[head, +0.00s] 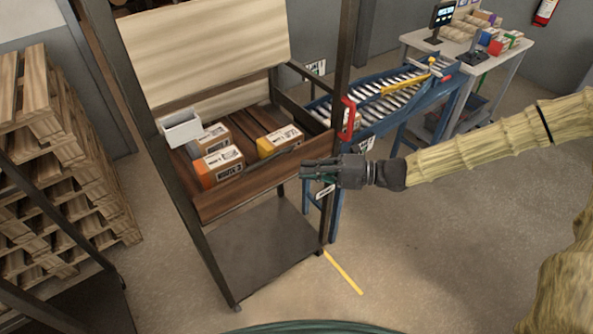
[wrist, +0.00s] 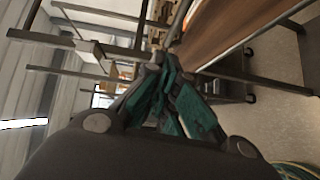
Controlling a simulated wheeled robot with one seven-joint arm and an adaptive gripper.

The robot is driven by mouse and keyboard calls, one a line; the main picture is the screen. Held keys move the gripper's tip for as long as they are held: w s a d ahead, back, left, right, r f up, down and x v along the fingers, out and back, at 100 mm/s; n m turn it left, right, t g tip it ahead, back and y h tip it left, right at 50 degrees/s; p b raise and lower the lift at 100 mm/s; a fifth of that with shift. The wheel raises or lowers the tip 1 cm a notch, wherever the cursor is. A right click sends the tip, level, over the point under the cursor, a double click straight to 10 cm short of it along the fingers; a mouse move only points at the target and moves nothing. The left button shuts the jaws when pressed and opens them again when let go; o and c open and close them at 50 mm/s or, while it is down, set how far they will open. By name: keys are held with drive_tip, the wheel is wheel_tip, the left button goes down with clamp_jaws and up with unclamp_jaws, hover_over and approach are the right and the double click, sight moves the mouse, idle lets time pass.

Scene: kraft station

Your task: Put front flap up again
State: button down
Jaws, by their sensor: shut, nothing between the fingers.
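The front flap (head: 245,186) looks like a brown wooden board along the front of the dark-framed rack's shelf. Its broad face points toward me, and I cannot tell for sure whether it stands up or hangs down. In the wrist view a brown board (wrist: 228,28) runs along the upper right, beside the fingers. My gripper (head: 306,170) is just in front of the flap's right end, near the right post. It is shut and empty, with its fingertips together in the wrist view (wrist: 166,66). I cannot tell whether it touches the board.
Several labelled boxes (head: 219,165) and an open white bin (head: 181,128) sit on the shelf behind the flap. A red handle (head: 348,119) is by the right post. A blue roller conveyor (head: 395,102) stands behind right; stacked pallets (head: 45,150) stand left. Floor in front is clear.

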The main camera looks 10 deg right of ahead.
drive_tip(key=shift+b+v, duration=0.45)
drive_tip(key=shift+v, duration=1.7)
drive_tip(key=shift+s+r, duration=0.1)
drive_tip(key=shift+r, duration=0.05)
drive_tip(key=s+a+f+n+g+h+b, duration=0.15)
drive_tip(key=s+f+n+g+h, duration=0.25)
drive_tip(key=s+f+n, duration=0.5)
drive_tip(key=s+a+f+n+g+h, duration=0.35)
drive_tip(key=s+f, duration=0.35)
drive_tip(key=f, duration=0.5)
drive_tip(key=s+d+f+n+t+h+b, duration=0.1)
drive_tip(key=s+d+f+n+h, duration=0.3)
drive_tip(key=n, duration=1)
drive_tip(key=s+d+f+n+h, duration=0.4)
drive_tip(key=s+f+n, duration=0.6)
drive_tip(key=n, duration=0.3)
drive_tip(key=shift+s+d+f+n+t+h+b, duration=0.2)
drive_tip(key=shift+s+n+t+h+b, duration=0.15)
drive_tip(key=shift+s, duration=0.2)
